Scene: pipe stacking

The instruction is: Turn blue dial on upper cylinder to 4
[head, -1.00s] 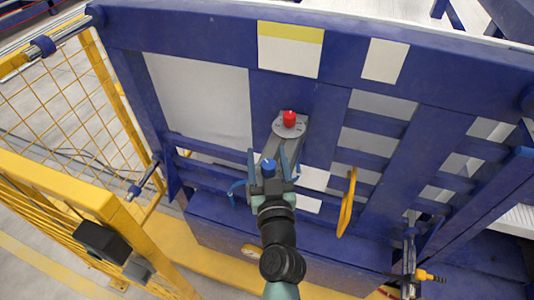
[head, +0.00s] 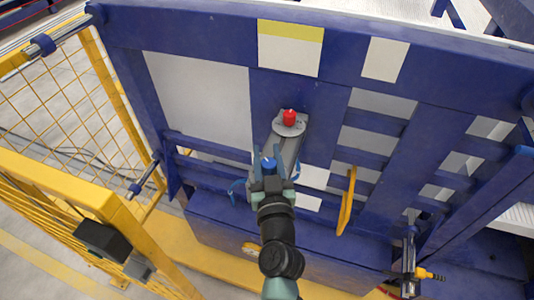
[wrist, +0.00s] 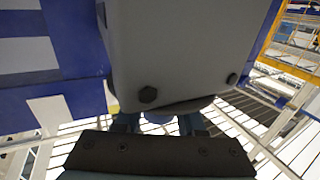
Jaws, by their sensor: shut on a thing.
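The blue dial (head: 268,162) sits on the lower end of a grey cylinder unit mounted on the blue frame. My gripper (head: 269,160) is around the blue dial, a finger on either side, and is shut on it. In the wrist view, the grey housing (wrist: 185,50) fills the upper middle, and a rounded blue part of the dial (wrist: 158,117) shows between my fingers below it. My gripper hides most of the dial, so its marks and setting cannot be read.
A red knob (head: 289,118) on a round grey plate stands just above. A yellow handwheel (head: 346,200) is to the right. A yellow fence (head: 60,210) stands at left. Blue beams (head: 400,175) back the work area.

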